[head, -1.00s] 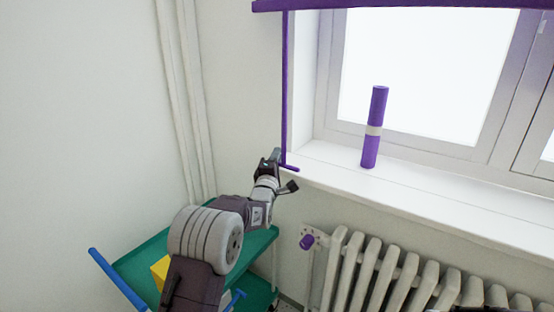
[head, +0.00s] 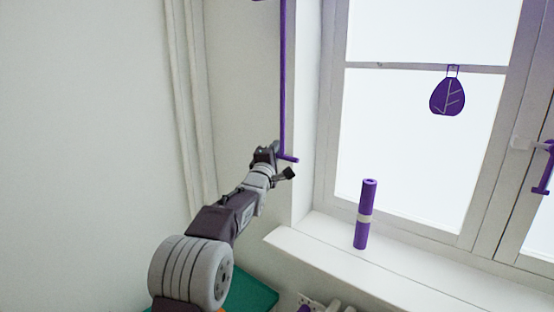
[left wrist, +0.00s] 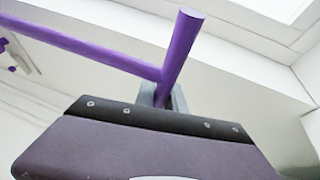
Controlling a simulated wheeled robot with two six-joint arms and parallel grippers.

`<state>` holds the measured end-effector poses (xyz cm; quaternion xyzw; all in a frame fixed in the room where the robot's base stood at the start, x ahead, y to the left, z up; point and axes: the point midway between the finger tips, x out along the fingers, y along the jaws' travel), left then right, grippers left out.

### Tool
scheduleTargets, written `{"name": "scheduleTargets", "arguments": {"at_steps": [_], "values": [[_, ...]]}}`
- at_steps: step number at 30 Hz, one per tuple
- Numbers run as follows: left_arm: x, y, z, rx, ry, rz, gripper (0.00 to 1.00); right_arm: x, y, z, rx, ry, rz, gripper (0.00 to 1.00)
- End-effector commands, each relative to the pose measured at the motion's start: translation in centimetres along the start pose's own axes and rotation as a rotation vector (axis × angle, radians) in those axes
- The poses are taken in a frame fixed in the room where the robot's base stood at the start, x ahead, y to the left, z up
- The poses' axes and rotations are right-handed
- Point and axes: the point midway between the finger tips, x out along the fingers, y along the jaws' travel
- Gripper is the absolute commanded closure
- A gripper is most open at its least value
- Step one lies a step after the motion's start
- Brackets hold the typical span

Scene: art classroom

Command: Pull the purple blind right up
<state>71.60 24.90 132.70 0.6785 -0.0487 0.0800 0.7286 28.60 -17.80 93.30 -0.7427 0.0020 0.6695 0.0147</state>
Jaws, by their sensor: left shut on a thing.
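A thin purple rod (head: 283,80) hangs upright beside the left edge of the window, with a short purple crossbar (head: 290,159) at its lower end. My left gripper (head: 270,152) is shut on that lower end. In the left wrist view the thick crossbar (left wrist: 182,45) and the rod (left wrist: 85,46) meet at my left gripper (left wrist: 163,97); my own housing hides part of the grip. My right gripper is not in view.
A purple roll (head: 365,214) with a pale band stands on the white windowsill (head: 300,255). A purple leaf ornament (head: 447,98) hangs on the window. A green trolley (head: 255,291) is below my arm. White pipes (head: 190,100) run up the left wall.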

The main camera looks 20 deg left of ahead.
Motion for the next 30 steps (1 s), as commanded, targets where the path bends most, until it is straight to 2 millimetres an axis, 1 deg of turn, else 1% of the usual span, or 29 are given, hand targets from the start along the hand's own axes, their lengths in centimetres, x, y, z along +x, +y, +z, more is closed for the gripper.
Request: {"name": "scheduleTargets", "arguments": {"at_steps": [1, 9, 15, 18, 21, 25, 30], "values": [[0.6, 3.8, 0.3, 0.0, -0.001, 0.007, 1.0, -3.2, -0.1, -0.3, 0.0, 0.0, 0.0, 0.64], [2.4, 13.2, 1.0, 0.0, -0.001, 0.007, 1.0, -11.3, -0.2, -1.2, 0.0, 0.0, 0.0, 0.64], [3.4, 19.1, 1.5, 0.0, -0.001, 0.005, 1.0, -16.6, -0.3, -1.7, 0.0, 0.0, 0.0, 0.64], [3.9, 21.4, 1.6, 0.0, -0.001, 0.006, 1.0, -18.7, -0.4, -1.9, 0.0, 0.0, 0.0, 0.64], [4.2, 23.1, 1.8, 0.0, -0.001, 0.005, 1.0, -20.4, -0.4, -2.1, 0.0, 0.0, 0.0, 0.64], [4.5, 24.7, 1.9, 0.0, 0.0, 0.004, 1.0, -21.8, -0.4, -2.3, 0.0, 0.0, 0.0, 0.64], [4.7, 25.7, 2.0, 0.0, 0.0, 0.003, 1.0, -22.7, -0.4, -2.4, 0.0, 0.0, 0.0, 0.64]]}}
